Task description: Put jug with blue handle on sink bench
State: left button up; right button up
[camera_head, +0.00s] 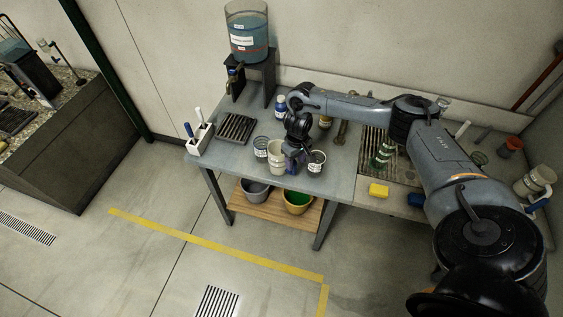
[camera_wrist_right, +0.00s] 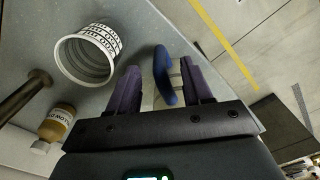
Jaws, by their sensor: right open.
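A cream jug (camera_head: 278,152) stands upright on the grey worktable, near its front edge. My right gripper (camera_head: 293,160) is low over the table just right of this jug. In the right wrist view, a blue handle (camera_wrist_right: 163,75) lies between the two spread fingers of my right gripper (camera_wrist_right: 160,88), with gaps beside it. The jug's body is mostly hidden there. The sink bench (camera_head: 352,199) adjoins the table on the right. My left gripper is not in view.
White measuring cups (camera_head: 316,162) (camera_head: 261,148) flank the jug.

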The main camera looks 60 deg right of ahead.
jog(key=shift+f, duration=1.5)
grip_shut()
